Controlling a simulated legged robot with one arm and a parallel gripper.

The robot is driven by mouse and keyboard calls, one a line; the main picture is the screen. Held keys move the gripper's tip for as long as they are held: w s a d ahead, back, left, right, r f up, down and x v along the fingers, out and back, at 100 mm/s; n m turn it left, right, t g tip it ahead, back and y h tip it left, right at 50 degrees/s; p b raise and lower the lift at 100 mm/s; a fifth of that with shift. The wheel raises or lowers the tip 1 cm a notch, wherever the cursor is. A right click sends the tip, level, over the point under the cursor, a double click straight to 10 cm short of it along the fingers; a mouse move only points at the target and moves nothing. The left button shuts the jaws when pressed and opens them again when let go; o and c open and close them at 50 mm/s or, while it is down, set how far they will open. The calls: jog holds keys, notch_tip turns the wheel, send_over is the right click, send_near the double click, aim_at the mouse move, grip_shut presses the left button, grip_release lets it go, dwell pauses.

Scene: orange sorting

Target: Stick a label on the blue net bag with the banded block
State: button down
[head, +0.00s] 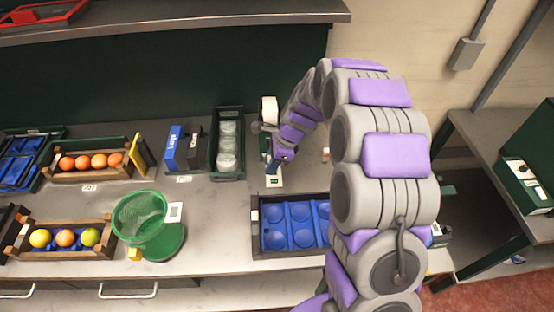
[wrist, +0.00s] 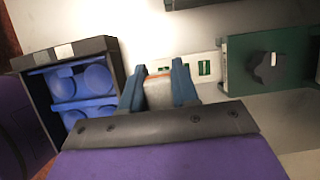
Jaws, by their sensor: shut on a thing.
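My gripper (head: 275,164) is low over the back middle of the table. In the wrist view my gripper (wrist: 160,80) is shut on a pale block (wrist: 158,93) with an orange band along its far edge. A white label card (wrist: 204,68) with a green mark lies just beyond the fingers; it also shows in the head view (head: 274,182). I cannot tell whether the block touches the card. No blue net bag is clear. A green net (head: 142,212) stands in a green holder at the front left, with a white tag (head: 175,212) at its right side.
A blue-celled tray (head: 288,228) lies in front of the gripper. A green bin of clear packs (head: 228,150) and a blue box (head: 178,148) stand left. Orange crates (head: 92,170) and (head: 66,246) are further left. A green device (wrist: 262,62) is close right in the wrist view.

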aim_at(268, 181)
jog(key=shift+d+f+b, duration=0.2)
jog(key=shift+f+b, duration=0.7)
jog(key=shift+f, duration=0.15)
notch_tip(268, 181, down, 4)
jog(key=b, duration=0.3)
jog(key=shift+a+r, duration=0.15)
jog(key=shift+r, duration=0.1)
jog(key=shift+b, duration=0.3)
jog(key=shift+f, duration=0.4)
jog(key=shift+f+p, duration=0.15)
jog(key=shift+p, duration=0.55)
dwell(2.0)
jog(key=shift+r+p, duration=3.2)
jog(key=shift+r, duration=0.45)
